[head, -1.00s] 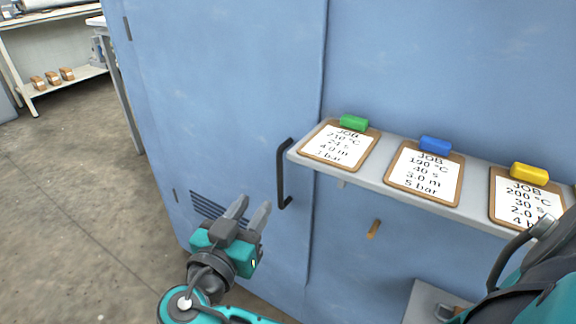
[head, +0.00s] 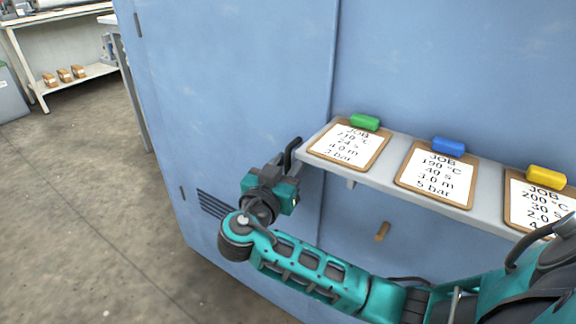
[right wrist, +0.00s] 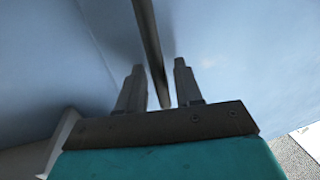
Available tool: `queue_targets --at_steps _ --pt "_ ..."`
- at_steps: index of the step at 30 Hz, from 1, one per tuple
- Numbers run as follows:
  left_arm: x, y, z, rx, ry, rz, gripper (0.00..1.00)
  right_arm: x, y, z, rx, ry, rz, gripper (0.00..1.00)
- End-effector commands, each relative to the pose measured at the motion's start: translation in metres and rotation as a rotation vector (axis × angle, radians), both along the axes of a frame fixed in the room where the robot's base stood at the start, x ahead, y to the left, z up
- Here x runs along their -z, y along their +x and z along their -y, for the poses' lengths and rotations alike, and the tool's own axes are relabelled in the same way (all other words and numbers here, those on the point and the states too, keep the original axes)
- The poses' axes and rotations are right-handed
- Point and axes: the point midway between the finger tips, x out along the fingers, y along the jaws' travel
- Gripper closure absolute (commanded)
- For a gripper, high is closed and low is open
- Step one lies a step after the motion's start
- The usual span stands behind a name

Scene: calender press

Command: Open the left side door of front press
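The blue door (head: 240,90) of the press fills the middle left of the head view, with its seam to the right of the handle. It looks closed. The dark bar handle (head: 293,150) is mostly hidden behind my right gripper (head: 283,166). In the right wrist view, the handle (right wrist: 151,50) runs between the two fingers of the right gripper (right wrist: 158,85), with a gap visible on both sides. The right gripper is open around the handle; I cannot tell how deep the bar sits. My left gripper is not in view.
A grey shelf (head: 376,185) holding several job clipboards juts out right of the handle, close to my right gripper. A white rack (head: 75,86) stands at the far left. The floor (head: 90,200) left of the press is clear.

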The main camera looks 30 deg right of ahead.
Motion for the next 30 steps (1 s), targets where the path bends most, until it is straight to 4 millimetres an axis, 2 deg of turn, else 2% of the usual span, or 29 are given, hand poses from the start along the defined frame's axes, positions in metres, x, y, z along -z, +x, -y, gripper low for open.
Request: queue_targets --at_steps 9,20,30 --pt "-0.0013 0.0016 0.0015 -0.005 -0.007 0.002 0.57 -0.0002 0.0016 0.0024 0.0 0.0 0.0 0.65" --pt "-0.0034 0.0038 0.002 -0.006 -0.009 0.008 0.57 0.0 0.0014 0.0021 0.0 -0.001 -0.001 0.99" --pt "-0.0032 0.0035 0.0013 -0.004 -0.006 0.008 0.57 0.0003 0.0012 0.0021 0.0 -0.001 -0.001 1.0"
